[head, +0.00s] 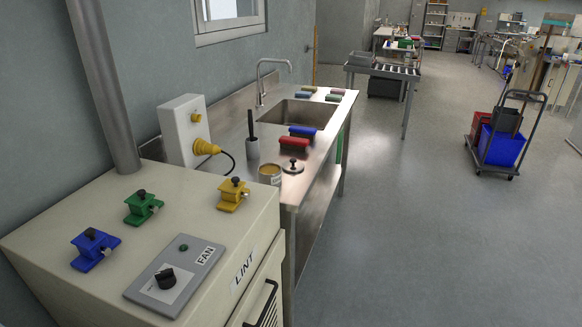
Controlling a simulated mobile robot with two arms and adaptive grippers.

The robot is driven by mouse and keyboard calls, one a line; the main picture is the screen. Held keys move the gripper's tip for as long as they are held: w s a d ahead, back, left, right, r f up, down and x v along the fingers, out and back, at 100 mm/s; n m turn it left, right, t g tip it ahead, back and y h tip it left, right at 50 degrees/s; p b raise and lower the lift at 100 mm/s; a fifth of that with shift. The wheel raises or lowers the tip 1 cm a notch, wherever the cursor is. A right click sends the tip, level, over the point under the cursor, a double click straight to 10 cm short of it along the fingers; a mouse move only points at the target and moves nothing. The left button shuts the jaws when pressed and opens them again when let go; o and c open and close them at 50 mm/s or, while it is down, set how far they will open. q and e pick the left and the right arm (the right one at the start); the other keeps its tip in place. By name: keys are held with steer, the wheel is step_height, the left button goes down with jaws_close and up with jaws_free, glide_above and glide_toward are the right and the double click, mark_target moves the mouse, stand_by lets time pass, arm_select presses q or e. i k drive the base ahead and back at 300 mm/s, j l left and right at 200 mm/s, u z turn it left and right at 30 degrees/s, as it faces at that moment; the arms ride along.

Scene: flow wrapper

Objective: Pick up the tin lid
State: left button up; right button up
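The tin lid (292,166) is a small round metal disc with a dark knob on top. It lies on the steel sink counter (225,160), near the counter's front right edge. An open tin (270,174) with a yellowish top stands just left of it, at the counter's near end. Neither of my grippers shows in the head view.
A beige cabinet (75,225) with blue, green and yellow clamps and a FAN switch panel (175,277) stands in front. Red and blue rolls (302,131) lie behind the lid, before the sink (298,114). A brush holder (252,148) stands left. The floor at right is clear up to a cart (503,140).

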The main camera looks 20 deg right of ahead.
mark_target(293, 165)
steer(key=i+l+u, duration=0.15)
steer(key=i+l, duration=0.2)
steer(key=i+l+u, duration=0.15)
steer(key=i+l, duration=0.15)
steer(key=l, duration=0.3)
